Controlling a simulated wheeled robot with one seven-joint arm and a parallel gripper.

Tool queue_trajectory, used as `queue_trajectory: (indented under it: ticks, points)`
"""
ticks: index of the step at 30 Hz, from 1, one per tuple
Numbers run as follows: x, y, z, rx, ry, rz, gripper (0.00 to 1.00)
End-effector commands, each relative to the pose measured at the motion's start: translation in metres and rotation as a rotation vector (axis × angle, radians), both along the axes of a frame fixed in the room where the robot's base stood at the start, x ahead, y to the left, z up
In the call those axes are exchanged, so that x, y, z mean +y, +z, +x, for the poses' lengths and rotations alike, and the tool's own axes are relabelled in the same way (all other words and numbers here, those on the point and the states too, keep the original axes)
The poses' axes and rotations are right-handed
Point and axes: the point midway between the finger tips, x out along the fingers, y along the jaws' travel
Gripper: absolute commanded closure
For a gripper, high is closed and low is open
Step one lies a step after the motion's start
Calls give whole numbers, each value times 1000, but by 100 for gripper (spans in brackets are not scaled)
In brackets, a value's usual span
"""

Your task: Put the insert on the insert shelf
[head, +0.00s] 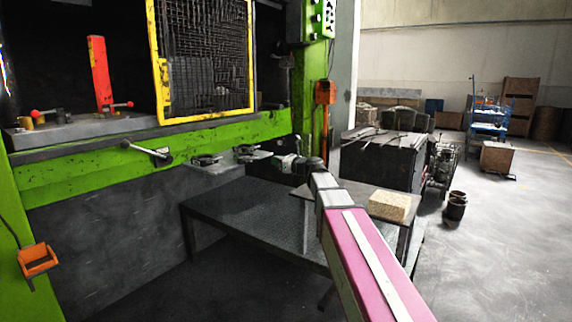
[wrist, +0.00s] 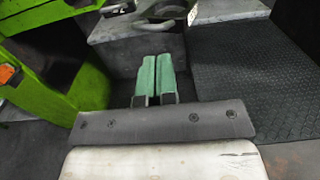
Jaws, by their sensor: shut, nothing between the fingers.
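A small grey shelf (head: 209,171) sticks out from the press front below the green beam. Two dark, ring-like metal pieces, which look like inserts, rest on it: one to the left (head: 205,160) and one to the right (head: 246,153). In the wrist view the grey shelf top (wrist: 112,31) shows at the top, with a ring-like insert (wrist: 165,12) on it. My gripper (wrist: 158,62) is shut and empty, its two green fingers side by side just short of the shelf edge. In the head view my gripper (head: 285,162) is just right of the right insert.
A dark ribbed table (head: 240,212) stands below the shelf; its ribbed top also shows in the wrist view (wrist: 245,75). A tan block (head: 389,206) lies on a board at right. A yellow mesh guard (head: 161,75) hangs above. Open floor lies at right.

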Motion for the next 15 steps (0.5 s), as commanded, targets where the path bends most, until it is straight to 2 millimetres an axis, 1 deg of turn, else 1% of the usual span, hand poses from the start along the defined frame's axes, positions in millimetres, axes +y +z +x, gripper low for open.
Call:
queue_trajectory:
  ticks: [1, 6, 10, 15]
  points:
    - [9, 0, 9, 1, 2, -1, 100]
    - [31, 0, 26, 0, 2, -1, 100]
    - [44, 0, 35, 0, 1, -1, 100]
    - [52, -1, 41, 0, 0, -1, 100]
